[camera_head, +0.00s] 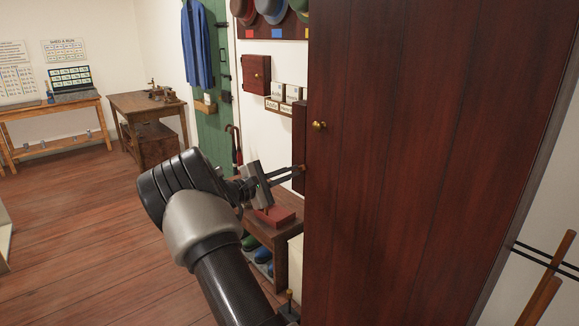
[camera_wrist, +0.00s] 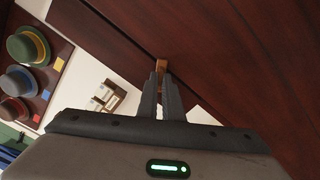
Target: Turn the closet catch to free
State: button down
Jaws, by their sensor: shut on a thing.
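The closet (camera_head: 415,170) is a tall dark red-brown cabinet filling the right of the head view, with a round brass knob (camera_head: 319,125) on its door. The closet catch (camera_wrist: 161,63) is a small orange-brown block at the closet's edge, by a seam between dark panels in the wrist view. My gripper (camera_wrist: 161,74) is shut on the catch, its two fingers close together around the near end. In the head view my gripper (camera_head: 297,172) reaches the closet's left edge from the left. The fingers hide part of the catch, so its exact turn is hard to tell.
A low wooden bench (camera_head: 268,226) with boots under it stands below my gripper. A small red wall cabinet (camera_head: 256,75) and a shelf with small boxes (camera_head: 282,103) are behind it. Hats hang above. The wooden floor (camera_head: 75,220) at left is clear.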

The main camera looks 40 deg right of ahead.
jog(key=n+p, duration=0.8)
jog(key=n, duration=0.3)
jog(key=shift+p, duration=0.3)
jog(key=shift+n, duration=0.4)
jog(key=c, duration=1.9)
grip_release()
jog(key=a, duration=0.5)
jog(key=s+a, duration=0.1)
jog(key=a, duration=1.1)
jog(key=shift+s+a, duration=0.2)
jog(key=shift+a, duration=0.05)
